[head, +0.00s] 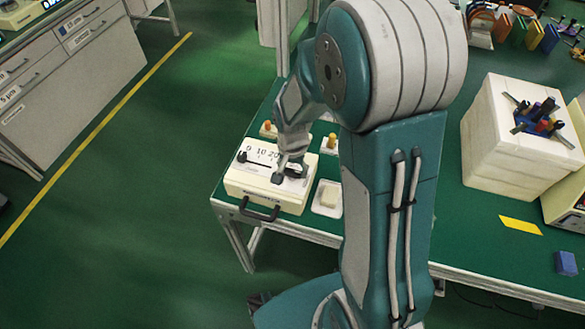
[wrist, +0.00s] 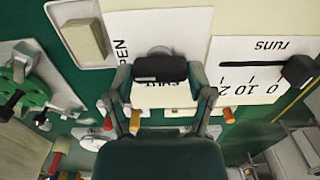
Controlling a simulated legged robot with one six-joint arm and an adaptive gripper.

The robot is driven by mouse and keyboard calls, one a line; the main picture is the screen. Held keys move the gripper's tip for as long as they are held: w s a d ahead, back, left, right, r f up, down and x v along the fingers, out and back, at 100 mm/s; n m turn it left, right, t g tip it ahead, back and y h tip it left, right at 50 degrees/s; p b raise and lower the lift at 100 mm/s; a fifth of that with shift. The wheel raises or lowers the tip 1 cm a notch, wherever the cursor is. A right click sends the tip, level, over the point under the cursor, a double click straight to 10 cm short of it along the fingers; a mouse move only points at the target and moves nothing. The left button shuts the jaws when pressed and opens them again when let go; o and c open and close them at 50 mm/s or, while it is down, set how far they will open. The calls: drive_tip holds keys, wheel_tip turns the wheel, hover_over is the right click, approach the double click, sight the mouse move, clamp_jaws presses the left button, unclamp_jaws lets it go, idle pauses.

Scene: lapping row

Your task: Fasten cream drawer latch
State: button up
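The cream drawer unit (head: 262,197) stands at the table's near left corner, with a dark pull handle (head: 260,213) on its front. On its top is a white plate with a scale. The black latch knob (wrist: 160,68) shows in the wrist view beside the lettering "OPEN", with partly covered lettering below it. My gripper (wrist: 160,78) has its two fingers apart, one on each side of the knob; firm contact is not visible. In the head view my gripper (head: 283,168) is low over the unit's top, and my arm hides part of the unit's right side.
A second black slider knob (wrist: 299,69) sits by the "runs" scale. A pale block in a white tray (head: 328,199) lies right of the unit. A white foam box (head: 500,150) stands farther right. A blue block (head: 566,263) lies near the front edge. Open floor lies left.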

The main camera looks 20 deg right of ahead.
drive_tip(key=shift+n, duration=0.3)
drive_tip(key=n, duration=0.8)
drive_tip(key=shift+n, duration=0.4)
drive_tip(key=n, duration=0.4)
drive_tip(key=shift+n, duration=2.2)
drive_tip(key=o, duration=1.1)
